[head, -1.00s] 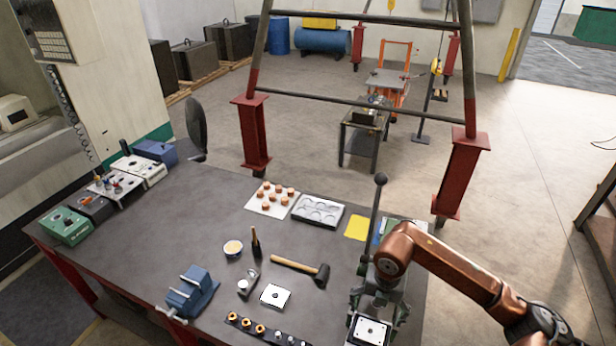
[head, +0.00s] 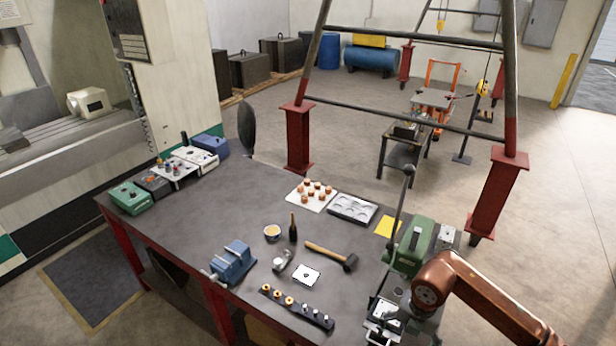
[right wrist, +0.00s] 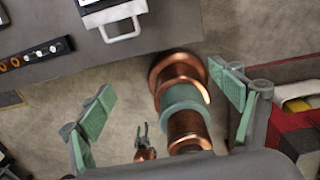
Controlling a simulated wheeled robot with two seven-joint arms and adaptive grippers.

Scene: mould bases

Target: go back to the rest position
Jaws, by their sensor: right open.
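My right arm (head: 480,300) comes in at the lower right of the head view, in front of the bench's right end. Its gripper is outside that view. In the right wrist view my right gripper (right wrist: 170,90) is open, with its two green fingers wide apart and nothing held between them. The bench edge lies beyond the fingers, at the top of that view. Copper and green parts of my own body show between the fingers. A small pronged shape beside them is too small to name surely. My left arm does not show in the head view.
The bench (head: 235,195) holds a blue vise (head: 232,262), a hammer (head: 332,256), a white plate (head: 306,275), a black strip with rings (head: 297,307) and a green lever machine (head: 412,245) near my right arm. A red-legged frame (head: 495,195) stands behind. Floor shows below the open gripper.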

